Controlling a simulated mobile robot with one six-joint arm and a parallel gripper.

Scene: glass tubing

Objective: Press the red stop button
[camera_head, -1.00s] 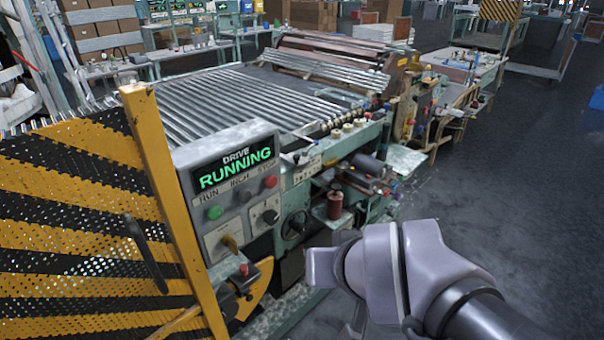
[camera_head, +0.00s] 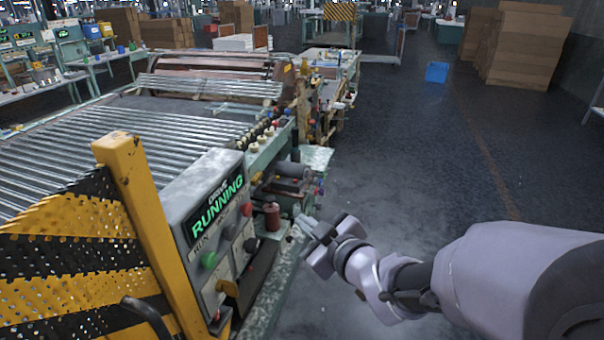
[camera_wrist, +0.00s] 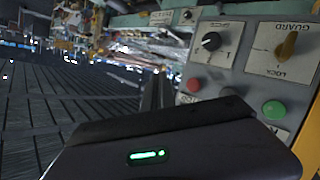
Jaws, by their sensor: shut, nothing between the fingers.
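The red stop button (camera_head: 247,209) is on the sloped face of a grey control box (camera_head: 190,190), below a lit display reading DRIVE RUNNING (camera_head: 217,207). A green button (camera_head: 208,260) is at the near end of the same row, with a dark button between them. My gripper (camera_head: 304,224) is shut and empty, in the air to the right of the box, apart from the red button. In the wrist view the red button (camera_wrist: 194,85) is just right of the dark fingers (camera_wrist: 157,92), and the green button (camera_wrist: 274,110) is farther right.
A black knob (camera_wrist: 211,41) and a yellow key switch (camera_wrist: 288,45) share the panel. A yellow post (camera_head: 135,205) and striped mesh guard (camera_head: 70,250) stand left of the box. A dark red spool (camera_head: 272,217) is behind it. Open floor (camera_head: 400,160) lies to the right.

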